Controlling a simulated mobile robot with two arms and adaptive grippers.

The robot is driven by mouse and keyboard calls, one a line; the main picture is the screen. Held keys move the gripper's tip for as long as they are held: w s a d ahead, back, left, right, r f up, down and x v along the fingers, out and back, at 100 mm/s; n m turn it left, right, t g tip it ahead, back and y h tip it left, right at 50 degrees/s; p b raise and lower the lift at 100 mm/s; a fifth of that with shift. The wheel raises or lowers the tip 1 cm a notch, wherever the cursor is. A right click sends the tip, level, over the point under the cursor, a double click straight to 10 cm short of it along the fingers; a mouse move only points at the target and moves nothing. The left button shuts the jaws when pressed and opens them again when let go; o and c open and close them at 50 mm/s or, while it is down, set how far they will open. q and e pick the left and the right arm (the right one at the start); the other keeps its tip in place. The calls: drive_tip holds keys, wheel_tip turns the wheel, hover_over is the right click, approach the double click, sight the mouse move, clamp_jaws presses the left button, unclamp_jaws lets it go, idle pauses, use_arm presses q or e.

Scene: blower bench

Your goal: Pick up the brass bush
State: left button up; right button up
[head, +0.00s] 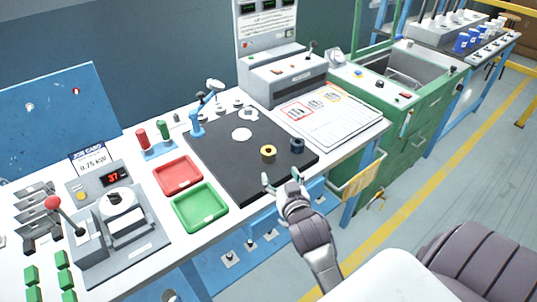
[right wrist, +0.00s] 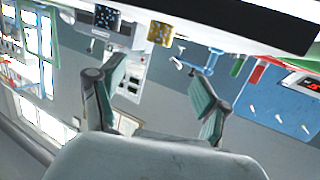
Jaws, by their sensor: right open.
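The brass bush (head: 268,153) is a short gold ring with a dark hole, standing on the black mat (head: 225,170) near its front edge. It also shows in the right wrist view (right wrist: 160,33), where the picture is upside down. A dark blue bush (head: 297,145) stands to its right on the mat; it shows at the top of the right wrist view (right wrist: 106,16). My right gripper (head: 284,180) is open and empty at the mat's front edge, just short of the brass bush and apart from it. My left gripper is not in view.
A red tray (head: 178,175) and a green tray (head: 200,207) lie left of the mat. A sheet with printed pictures (head: 318,122) lies to the right. The mat around the brass bush is mostly clear.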

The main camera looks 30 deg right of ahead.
sight(270, 154)
drive_tip(key=x, duration=0.8)
drive_tip(key=shift+w+d, duration=0.15)
drive_tip(key=x, duration=0.2)
drive_tip(key=p+x, duration=0.1)
drive_tip(key=x, duration=0.1)
drive_tip(key=shift+w+d+f, duration=0.25)
drive_tip(key=shift+w+f, duration=0.05)
drive_tip(key=shift+f, duration=0.05)
drive_tip(key=shift+r, duration=0.1)
clamp_jaws()
